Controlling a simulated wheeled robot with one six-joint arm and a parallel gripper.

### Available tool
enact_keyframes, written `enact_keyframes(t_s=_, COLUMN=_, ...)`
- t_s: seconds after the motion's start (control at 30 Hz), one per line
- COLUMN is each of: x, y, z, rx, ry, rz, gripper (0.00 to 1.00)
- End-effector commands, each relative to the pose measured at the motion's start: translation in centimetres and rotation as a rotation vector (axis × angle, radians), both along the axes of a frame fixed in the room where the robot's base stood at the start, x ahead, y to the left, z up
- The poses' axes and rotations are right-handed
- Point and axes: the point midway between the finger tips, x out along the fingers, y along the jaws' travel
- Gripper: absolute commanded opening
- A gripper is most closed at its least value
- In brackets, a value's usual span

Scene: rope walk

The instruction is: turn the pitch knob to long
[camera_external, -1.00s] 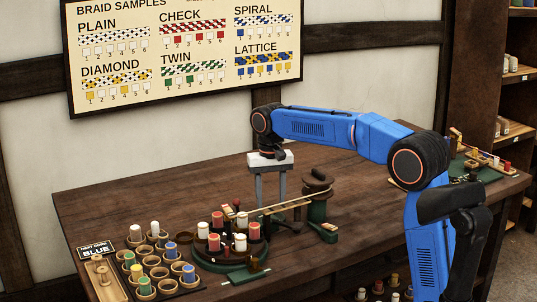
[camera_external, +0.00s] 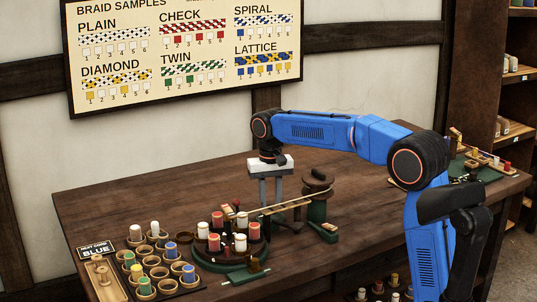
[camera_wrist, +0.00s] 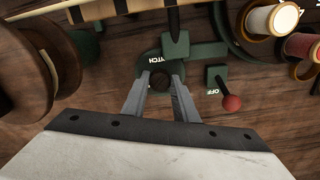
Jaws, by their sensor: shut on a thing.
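The pitch knob (camera_wrist: 160,81) is small, dark and round on a green base with white "PITCH" lettering, partly covered. My gripper (camera_wrist: 159,88) reaches down over it in the wrist view, with one finger on each side, shut on the knob. In the external view my gripper (camera_external: 270,203) points down behind the braiding machine (camera_external: 226,257), and the knob is hidden there. I cannot make out the "long" mark or where the knob points.
A red-tipped lever (camera_wrist: 232,102) beside an "OFF" label stands close right of my fingers. A wooden spool (camera_wrist: 38,72) is at the left; bobbins (camera_wrist: 272,19) are at the upper right. A bobbin rack (camera_external: 160,271) sits at the table's front left. The back left of the table is clear.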

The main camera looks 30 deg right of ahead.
Motion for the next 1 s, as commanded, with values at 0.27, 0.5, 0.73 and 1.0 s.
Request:
enact_keyframes(t_s=0.27, x=-0.02, y=-0.02, z=0.04, rx=0.000, ry=0.000, rz=0.150, gripper=0.04)
enact_keyframes(t_s=0.5, x=-0.03, y=-0.03, z=0.05, rx=0.000, ry=0.000, rz=0.353, gripper=0.04)
enact_keyframes(t_s=0.73, x=-0.04, y=-0.05, z=0.05, rx=0.000, ry=-0.001, rz=0.536, gripper=0.04)
enact_keyframes(t_s=1.0, x=-0.04, y=-0.07, z=0.06, rx=0.000, ry=-0.001, rz=0.687, gripper=0.04)
